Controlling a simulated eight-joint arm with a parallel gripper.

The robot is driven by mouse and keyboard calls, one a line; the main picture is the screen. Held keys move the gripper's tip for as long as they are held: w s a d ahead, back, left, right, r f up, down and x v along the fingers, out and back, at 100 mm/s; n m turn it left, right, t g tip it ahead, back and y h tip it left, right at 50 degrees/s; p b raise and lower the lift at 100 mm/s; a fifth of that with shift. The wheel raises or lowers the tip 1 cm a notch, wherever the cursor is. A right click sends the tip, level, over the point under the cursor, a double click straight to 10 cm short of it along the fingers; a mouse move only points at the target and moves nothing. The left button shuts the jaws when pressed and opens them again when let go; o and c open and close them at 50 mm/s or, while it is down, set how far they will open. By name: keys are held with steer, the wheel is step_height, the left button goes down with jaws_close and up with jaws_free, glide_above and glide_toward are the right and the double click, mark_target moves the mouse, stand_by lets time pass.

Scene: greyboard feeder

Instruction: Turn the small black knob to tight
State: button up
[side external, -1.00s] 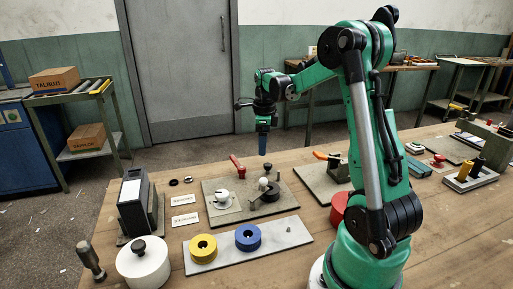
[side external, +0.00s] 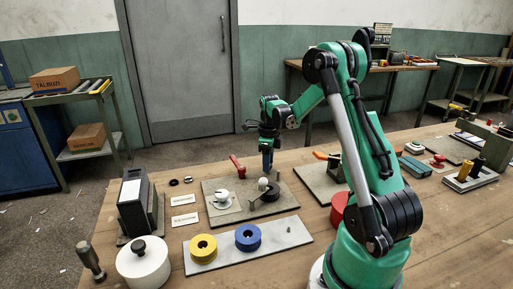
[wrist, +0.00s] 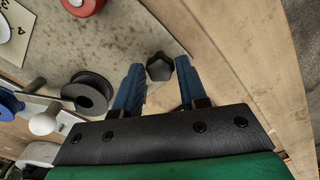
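The small black knob (wrist: 159,66) shows in the wrist view as a dark, lobed head near the edge of the grey plate. My gripper (wrist: 160,68) is open, with one blue finger on each side of the knob. Gaps show between the knob and both fingers, so it is not gripped. In the side view my gripper (side external: 267,168) points down at the back right of the plate (side external: 225,220); its fingers hide most of the knob there. I cannot read the knob's setting.
On the same plate are a white dial (side external: 222,196), a red lever (side external: 237,166) and a pale ball knob (side external: 263,184) beside a black round part (wrist: 88,93). A yellow ring (side external: 203,247) and a blue ring (side external: 248,237) lie on a strip in front.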

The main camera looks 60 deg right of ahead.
jaws_close()
